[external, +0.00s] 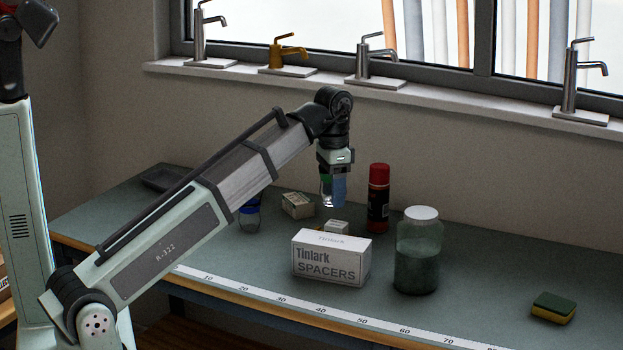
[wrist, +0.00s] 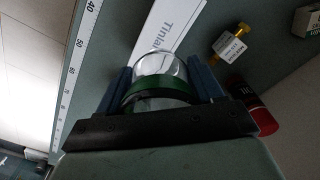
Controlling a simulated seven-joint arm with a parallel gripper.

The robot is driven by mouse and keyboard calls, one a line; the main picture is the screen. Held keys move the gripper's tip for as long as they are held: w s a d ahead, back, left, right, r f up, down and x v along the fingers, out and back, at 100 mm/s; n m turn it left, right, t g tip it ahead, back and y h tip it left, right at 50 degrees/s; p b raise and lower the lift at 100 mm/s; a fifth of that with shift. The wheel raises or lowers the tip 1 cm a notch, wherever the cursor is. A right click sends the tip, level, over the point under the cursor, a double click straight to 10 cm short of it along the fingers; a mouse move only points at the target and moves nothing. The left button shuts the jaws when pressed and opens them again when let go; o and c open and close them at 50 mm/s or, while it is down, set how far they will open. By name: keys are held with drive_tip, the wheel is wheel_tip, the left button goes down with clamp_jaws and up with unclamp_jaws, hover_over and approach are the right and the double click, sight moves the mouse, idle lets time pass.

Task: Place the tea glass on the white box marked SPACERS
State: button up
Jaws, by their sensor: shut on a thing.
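The tea glass (wrist: 160,66), clear with a green band, is between the blue fingers of my gripper (wrist: 163,88) in the wrist view. My gripper (external: 333,196) is shut on it, pointing down and holding it raised above the bench in the external view. The glass is small and dim there. The white box marked SPACERS (external: 331,264) stands on the bench, lower in the picture than my gripper. Its white top (wrist: 172,28) shows in the wrist view, partly hidden behind the glass. Nothing rests on the visible part of its top.
A red-capped can (external: 378,200) and a white-lidded jar (external: 417,258) stand right of the box. A brass fitting with a white tag (wrist: 232,44) lies close behind it. A small carton (external: 298,205) and a blue-topped container (external: 249,218) are farther left. A sponge (external: 553,308) lies right.

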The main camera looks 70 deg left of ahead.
sight(332, 239)
drive_tip(key=shift+f, duration=4.5)
drive_tip(key=shift+f, duration=0.1)
drive_tip(key=o, duration=1.1)
drive_tip(key=shift+r, duration=3.9)
